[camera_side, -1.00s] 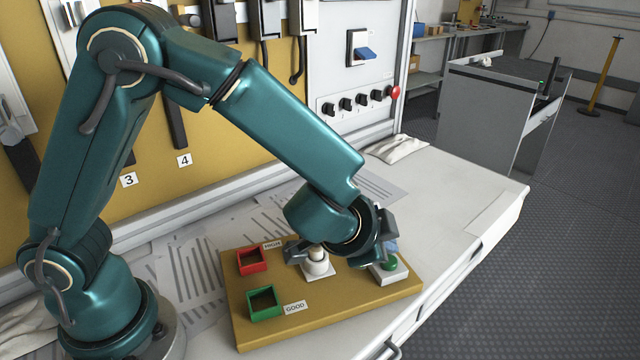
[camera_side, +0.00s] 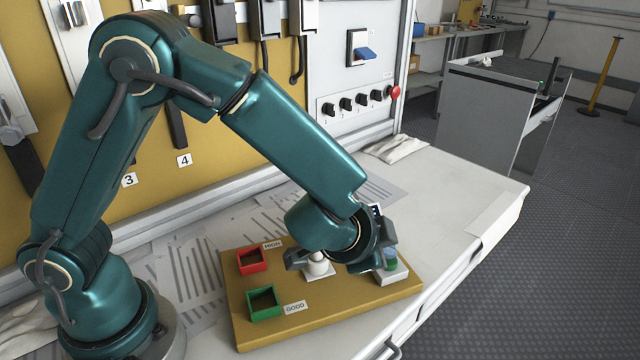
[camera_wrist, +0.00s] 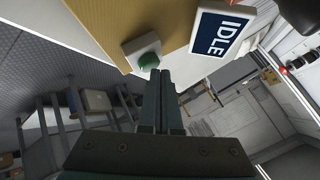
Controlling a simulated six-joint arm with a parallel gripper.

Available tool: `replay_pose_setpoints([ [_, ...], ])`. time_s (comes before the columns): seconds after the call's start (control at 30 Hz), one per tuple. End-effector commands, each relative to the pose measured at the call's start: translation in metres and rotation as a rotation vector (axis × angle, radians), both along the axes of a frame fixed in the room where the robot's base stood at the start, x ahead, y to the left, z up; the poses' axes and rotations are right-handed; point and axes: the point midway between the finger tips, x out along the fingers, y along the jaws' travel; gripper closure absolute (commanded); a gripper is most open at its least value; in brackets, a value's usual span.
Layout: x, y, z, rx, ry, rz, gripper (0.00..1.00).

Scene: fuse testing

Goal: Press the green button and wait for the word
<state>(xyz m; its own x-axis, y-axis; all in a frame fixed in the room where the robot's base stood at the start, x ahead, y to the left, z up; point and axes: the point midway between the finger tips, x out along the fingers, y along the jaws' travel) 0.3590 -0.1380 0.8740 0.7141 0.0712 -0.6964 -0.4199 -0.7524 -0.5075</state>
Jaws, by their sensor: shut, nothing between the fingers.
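The green button (camera_wrist: 149,62) sits on a white square base in the wrist view, just beyond my fingertips. In the side view the button (camera_side: 390,265) is partly covered by my gripper, on its white base (camera_side: 393,277) at the board's right end. My gripper (camera_wrist: 165,74) is shut and empty, its fingertips close beside the button; I cannot tell whether they touch it. A display (camera_wrist: 222,33) in the wrist view reads "IDLE". A white holder (camera_side: 319,268) stands on the board, its upper part partly hidden by my gripper.
The tan board (camera_side: 345,300) also carries a red bin (camera_side: 252,261) marked HIGH and a green bin (camera_side: 264,303) marked GOOD. Papers (camera_side: 190,270) lie behind it, and a white cloth (camera_side: 397,148) lies farther back. The bench (camera_side: 460,190) is clear on the right.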

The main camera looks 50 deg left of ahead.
Motion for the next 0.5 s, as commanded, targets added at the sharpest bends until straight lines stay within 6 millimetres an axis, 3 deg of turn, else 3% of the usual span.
replay_pose_setpoints([
  [0.5, -0.0003, 0.0001, -0.0066, 0.001, 0.001, 0.0, 1.0],
])
